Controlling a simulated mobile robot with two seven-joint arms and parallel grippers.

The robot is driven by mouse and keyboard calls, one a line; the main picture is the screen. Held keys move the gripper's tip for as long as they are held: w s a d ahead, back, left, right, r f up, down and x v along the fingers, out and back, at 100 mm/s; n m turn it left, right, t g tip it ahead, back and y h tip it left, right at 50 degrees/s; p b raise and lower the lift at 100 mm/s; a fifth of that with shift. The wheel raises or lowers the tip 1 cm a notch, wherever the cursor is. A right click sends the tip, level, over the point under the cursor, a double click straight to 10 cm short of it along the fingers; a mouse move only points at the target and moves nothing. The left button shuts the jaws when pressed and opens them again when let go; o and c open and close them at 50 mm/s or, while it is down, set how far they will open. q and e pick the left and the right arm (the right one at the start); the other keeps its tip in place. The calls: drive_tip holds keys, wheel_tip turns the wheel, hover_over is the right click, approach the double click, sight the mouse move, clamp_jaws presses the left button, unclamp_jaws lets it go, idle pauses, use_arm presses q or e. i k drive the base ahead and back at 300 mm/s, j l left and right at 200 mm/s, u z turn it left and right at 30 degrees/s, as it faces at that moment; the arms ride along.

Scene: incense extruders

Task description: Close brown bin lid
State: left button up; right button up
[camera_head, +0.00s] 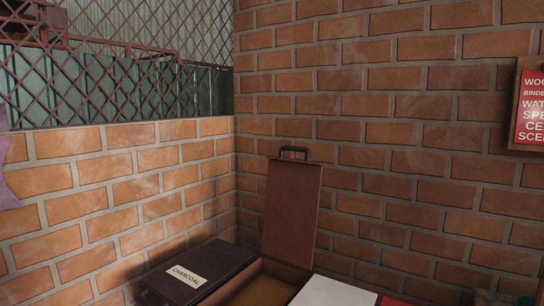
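The brown bin (287,273) stands at the bottom centre, in the corner by the brick walls. Its brown lid (291,212) is open and stands upright, with a dark handle (294,151) on its top edge. Brownish material (257,293) shows inside the bin. The lower part of the bin is cut off by the picture's edge. Neither of my grippers is in view.
A dark bin with a shut lid labelled CHARCOAL (205,262) stands directly left of the brown bin. A white lid (335,292) is on its right, with a red edge (395,301) beyond. Brick walls (420,160) close off the back and left.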

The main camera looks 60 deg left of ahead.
sight(294, 189)
drive_tip(key=j+u, duration=0.3)
drive_tip(key=j, duration=0.5)
drive_tip(key=j+u, duration=0.3)
drive_tip(key=j, duration=0.5)
